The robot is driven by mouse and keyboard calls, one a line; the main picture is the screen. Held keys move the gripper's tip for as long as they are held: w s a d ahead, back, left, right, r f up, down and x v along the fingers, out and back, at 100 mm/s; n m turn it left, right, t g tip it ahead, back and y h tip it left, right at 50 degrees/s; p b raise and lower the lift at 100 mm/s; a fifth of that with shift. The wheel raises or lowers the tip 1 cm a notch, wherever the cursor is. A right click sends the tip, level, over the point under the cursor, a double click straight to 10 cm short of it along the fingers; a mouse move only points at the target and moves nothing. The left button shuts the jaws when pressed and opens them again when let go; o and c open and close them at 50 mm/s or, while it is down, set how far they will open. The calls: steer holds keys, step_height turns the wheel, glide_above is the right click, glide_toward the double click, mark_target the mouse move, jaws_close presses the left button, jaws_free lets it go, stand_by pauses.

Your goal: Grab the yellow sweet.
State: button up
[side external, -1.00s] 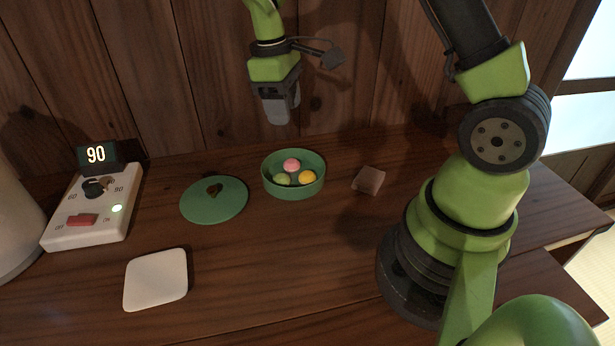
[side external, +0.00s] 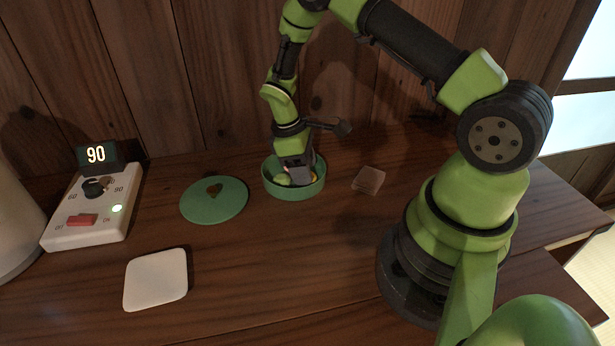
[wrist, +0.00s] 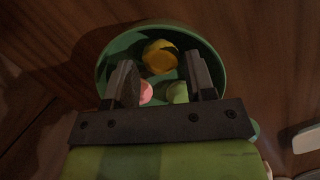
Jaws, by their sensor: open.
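The yellow sweet (wrist: 160,57) lies in the round green bowl (wrist: 215,62), between and just beyond my fingertips in the wrist view. In the side view only a sliver of it (side external: 314,177) shows beside my gripper (side external: 298,172), which reaches down into the bowl (side external: 290,192). My gripper (wrist: 160,80) is open, with nothing held between its fingers. A pink sweet (wrist: 146,92) and a green sweet (wrist: 177,92) are in the bowl nearer my palm, partly hidden by the fingers.
A green lid with a heart-shaped hole (side external: 214,201) lies left of the bowl. A small brownish block (side external: 368,180) is to the right. A white square plate (side external: 155,280) and a control box reading 90 (side external: 92,210) are farther left. A wooden wall stands behind.

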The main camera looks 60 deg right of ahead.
steer(key=shift+s+d+f, duration=0.1)
steer(key=shift+s+f, duration=0.1)
steer(key=shift+f, duration=0.4)
steer(key=c, duration=0.7)
steer(key=shift+r, duration=0.15)
